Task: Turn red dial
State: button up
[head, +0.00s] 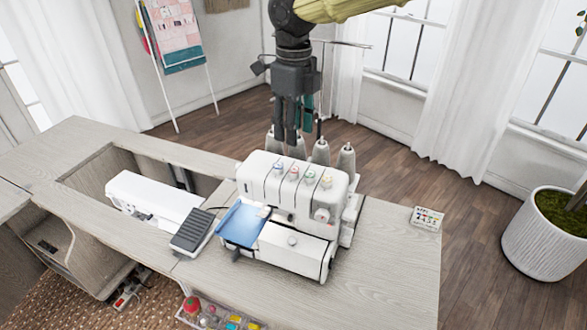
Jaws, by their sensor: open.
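A white serger (292,205) stands on the wooden cabinet top. A row of small coloured dials runs along its upper front. The red dial (294,172) looks pinkish red and is second from the left, between a blue dial (278,168) and a green dial (310,178). A yellow dial (327,181) is at the right end. My gripper (286,138) points down, open and empty, above and behind the dials in the picture. Its fingers overlap the thread cones behind the serger and appear apart from the dials. The exact height above the machine is hard to tell.
White thread cones (320,152) stand behind the serger. A blue tray (242,222) and a dark foot pedal (192,231) are at its left. A white sewing machine (150,198) sits in the cabinet recess. The cabinet top (400,265) is mostly clear at right.

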aim_at(294, 169)
jog(key=shift+f+p, duration=0.7)
jog(key=shift+f, duration=4.8)
grip_shut()
jog(key=shift+r, duration=0.1)
